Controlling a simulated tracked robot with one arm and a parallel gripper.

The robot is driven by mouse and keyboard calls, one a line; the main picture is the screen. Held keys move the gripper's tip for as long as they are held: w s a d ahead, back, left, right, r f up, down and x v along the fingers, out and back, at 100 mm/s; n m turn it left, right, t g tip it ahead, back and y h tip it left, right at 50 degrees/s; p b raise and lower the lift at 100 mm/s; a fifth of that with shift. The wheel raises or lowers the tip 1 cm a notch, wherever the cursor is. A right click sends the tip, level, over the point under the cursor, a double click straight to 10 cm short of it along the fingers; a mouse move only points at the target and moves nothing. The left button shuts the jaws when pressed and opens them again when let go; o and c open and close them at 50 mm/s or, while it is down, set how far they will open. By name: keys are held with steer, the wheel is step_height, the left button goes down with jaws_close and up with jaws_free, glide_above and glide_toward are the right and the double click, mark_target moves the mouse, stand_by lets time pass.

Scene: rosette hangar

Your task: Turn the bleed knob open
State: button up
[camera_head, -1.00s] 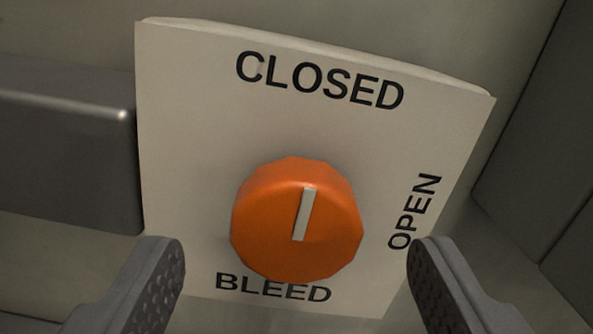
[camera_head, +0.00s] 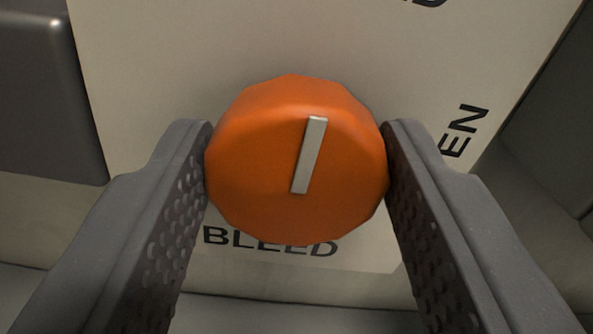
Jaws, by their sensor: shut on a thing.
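The orange bleed knob (camera_head: 265,165) is a faceted disc in the middle of the view. Its pale pointer line (camera_head: 309,155) points up, leaning slightly right, toward the top side of the plate. The cream plate (camera_head: 150,75) behind it carries the word BLEED below the knob. Part of OPEN shows at the right, and a cut-off letter of CLOSED shows at the top edge. My gripper (camera_head: 297,165) is shut on the knob, with one grey textured finger against its left side and the other against its right side.
A dark grey box (camera_head: 45,95) stands out at the left of the plate. A pale ledge (camera_head: 300,285) runs below the plate. A grey wall panel (camera_head: 550,130) lies at the right.

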steer(key=shift+m, duration=0.3)
steer(key=m+b, duration=0.2)
steer(key=m, duration=0.2)
steer(key=m+b, duration=0.2)
steer(key=m, duration=0.2)
steer(key=shift+d+f+m, duration=0.1)
steer(key=shift+f+m, duration=0.05)
steer(key=shift+m, duration=0.25)
steer(key=m+b, duration=0.2)
steer(key=m, duration=0.2)
steer(key=shift+w+d+m, duration=0.1)
steer(key=shift+m, duration=0.2)
steer(key=shift+f+m+b, duration=0.2)
steer(key=shift+m+b, duration=0.75)
steer(key=shift+m, duration=1.05)
steer(key=o, duration=1)
steer(key=shift+d, duration=0.1)
steer(key=shift+r, duration=0.1)
